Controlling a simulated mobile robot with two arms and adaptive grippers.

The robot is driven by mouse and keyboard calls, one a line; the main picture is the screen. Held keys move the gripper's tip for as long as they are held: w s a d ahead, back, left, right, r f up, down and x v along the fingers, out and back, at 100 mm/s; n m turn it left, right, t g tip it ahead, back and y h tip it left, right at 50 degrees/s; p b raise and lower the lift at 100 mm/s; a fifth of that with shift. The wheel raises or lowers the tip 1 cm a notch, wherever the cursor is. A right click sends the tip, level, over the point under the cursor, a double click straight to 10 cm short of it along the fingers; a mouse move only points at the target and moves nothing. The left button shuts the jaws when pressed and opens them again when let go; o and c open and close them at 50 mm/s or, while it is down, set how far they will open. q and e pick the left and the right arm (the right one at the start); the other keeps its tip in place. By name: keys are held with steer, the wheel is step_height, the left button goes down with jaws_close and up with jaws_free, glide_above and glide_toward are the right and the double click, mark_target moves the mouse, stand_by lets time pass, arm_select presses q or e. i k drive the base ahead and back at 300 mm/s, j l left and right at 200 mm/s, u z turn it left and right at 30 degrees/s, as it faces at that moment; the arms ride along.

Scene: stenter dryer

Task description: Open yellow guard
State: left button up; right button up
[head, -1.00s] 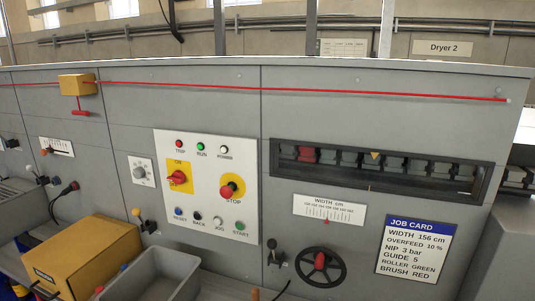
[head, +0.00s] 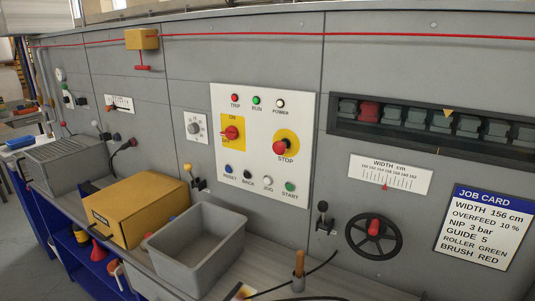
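A yellow box-shaped cover (head: 145,203) with a dark label on its front end sits at the lower left, at the shelf along the grey machine. It looks closed; what is inside is hidden. A smaller yellow box (head: 142,39) with a red T-handle hangs on the red cord higher up on the machine. I cannot tell from a readable label which is the guard. Neither of my grippers is in view.
An open grey bin (head: 196,249) stands just right of the yellow cover, and a ribbed grey box (head: 70,163) to its left. The control panel (head: 262,145) is behind. A black handwheel (head: 373,235) sticks out at right. Blue shelving (head: 62,235) is below.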

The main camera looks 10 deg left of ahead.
mark_target(105, 208)
steer(key=u, duration=1.5)
